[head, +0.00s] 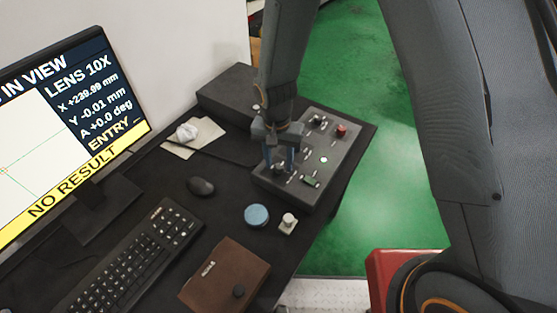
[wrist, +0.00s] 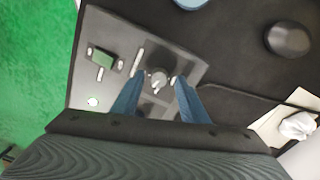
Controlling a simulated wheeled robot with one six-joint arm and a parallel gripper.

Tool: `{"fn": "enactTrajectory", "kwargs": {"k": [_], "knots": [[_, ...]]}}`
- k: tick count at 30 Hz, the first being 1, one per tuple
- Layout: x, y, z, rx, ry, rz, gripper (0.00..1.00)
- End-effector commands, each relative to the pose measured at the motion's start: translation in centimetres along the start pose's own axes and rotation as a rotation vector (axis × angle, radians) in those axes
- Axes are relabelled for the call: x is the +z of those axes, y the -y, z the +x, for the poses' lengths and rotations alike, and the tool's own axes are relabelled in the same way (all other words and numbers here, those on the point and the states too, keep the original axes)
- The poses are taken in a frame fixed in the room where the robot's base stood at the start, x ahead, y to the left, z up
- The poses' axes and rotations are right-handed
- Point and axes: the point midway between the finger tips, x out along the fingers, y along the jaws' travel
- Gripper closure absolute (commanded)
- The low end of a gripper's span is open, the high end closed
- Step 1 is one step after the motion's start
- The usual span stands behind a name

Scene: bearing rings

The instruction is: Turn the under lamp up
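A grey control box (head: 300,195) with knobs, a green rocker, a red button and a lit green lamp stands at the right of the desk. My gripper (head: 280,167) points down over its near left part. In the wrist view its two blue fingers (wrist: 160,79) are apart, one on each side of a round grey knob (wrist: 158,76). Gaps show between the knob and the fingertips. I cannot tell how far down the fingers reach beside it. A second dark knob (wrist: 146,109) lies partly between the fingers, nearer the palm. The labels are too small to read, so I cannot tell which knob is the under lamp.
The monitor (head: 75,130) reads "LENS 10X" and "NO RESULT". A mouse (head: 201,187), keyboard (head: 135,258), blue round lid (head: 256,216), small white piece (head: 288,223) and brown case (head: 225,277) lie on the desk. A white crumpled cloth (head: 187,132) lies behind.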

Motion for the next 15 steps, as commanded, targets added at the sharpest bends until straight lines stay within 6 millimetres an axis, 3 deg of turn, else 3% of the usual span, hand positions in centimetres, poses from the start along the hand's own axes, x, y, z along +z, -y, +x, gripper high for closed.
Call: {"fn": "enactTrajectory", "kwargs": {"k": [7, 15], "knots": [[-0.1, 0.0, -1.0, 0.000, 0.000, 0.000, 0.60], [-0.2, 0.1, -4.8, -0.002, -0.003, 0.000, 0.60]]}}
